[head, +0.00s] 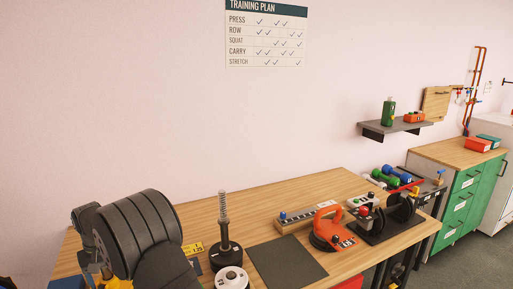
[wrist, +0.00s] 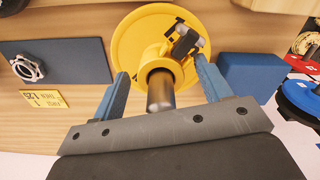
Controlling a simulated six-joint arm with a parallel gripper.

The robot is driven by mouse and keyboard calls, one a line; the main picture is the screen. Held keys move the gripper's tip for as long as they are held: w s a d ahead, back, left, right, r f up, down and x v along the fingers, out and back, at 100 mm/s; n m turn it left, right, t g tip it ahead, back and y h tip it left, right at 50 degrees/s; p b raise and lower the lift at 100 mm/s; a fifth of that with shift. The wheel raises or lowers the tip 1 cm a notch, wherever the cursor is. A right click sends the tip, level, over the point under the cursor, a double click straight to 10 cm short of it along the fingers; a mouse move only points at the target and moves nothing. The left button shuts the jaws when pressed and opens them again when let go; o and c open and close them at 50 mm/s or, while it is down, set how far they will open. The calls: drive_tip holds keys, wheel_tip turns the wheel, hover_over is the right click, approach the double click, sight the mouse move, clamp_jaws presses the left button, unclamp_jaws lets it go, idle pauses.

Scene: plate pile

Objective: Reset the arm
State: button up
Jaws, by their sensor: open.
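In the wrist view, my gripper (wrist: 162,88) is open, with one blue finger on each side of a yellow hub and a grey metal peg end. The hub sits on a round yellow plate (wrist: 125,42), with a dark clamp-like part on the hub's right. I cannot tell whether the fingers touch the hub. In the head view, my dark arm fills the lower left, and its fingers are hidden. A bit of yellow (head: 118,284) shows under it.
The wooden table (head: 320,187) bears an upright spring-topped post (head: 224,215), a dark mat (head: 288,262), an orange handled plate (head: 322,238) and a rack (head: 385,222). The wrist view shows a blue block (wrist: 250,76) right of the fingers and a yellow label (wrist: 43,99) at left.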

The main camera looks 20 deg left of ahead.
drive_tip(key=shift+f, duration=0.25)
wheel_tip(320, 180, up, 17)
wheel_tip(320, 180, down, 17)
drive_tip(key=shift+r, duration=0.1)
wheel_tip(320, 180, up, 6)
drive_tip(key=shift+r, duration=0.1)
idle(0.7)
